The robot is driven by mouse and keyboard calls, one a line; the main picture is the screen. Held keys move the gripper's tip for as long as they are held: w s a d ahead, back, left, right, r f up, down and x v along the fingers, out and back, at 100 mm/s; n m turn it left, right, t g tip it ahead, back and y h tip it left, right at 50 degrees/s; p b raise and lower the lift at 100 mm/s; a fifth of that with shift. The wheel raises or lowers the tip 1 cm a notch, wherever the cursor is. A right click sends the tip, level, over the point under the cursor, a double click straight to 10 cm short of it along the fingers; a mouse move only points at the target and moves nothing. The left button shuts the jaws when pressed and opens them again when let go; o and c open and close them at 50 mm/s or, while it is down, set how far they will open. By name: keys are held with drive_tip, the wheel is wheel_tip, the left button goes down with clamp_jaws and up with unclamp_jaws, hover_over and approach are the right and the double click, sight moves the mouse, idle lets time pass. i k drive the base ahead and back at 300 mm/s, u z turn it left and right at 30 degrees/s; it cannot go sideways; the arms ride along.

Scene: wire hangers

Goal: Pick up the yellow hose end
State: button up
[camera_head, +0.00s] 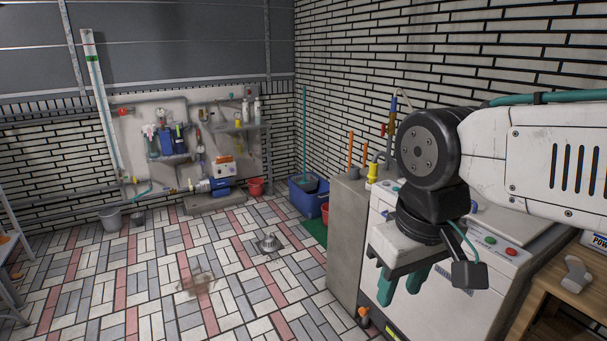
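A small yellow piece (373,172), which looks like the yellow hose end, stands upright at the back left of the pale machine (352,274). A dark, curved part rises from its top. My gripper (401,289) hangs in front of the machine, to the right of and lower in the picture than the yellow piece. Its two green fingers point down and are apart, with nothing visible between them. My wrist and arm hide much of the machine's top and the wall behind it.
A wooden table (543,289) with a grey object (576,272) stands at the right. The tiled floor at left is mostly clear.

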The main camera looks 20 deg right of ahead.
sight(373, 176)
drive_tip(key=u, duration=0.6)
drive_tip(key=i, duration=3.1)
drive_tip(key=z, duration=1.6)
drive_tip(key=i, duration=0.85)
drive_tip(key=z, duration=0.75)
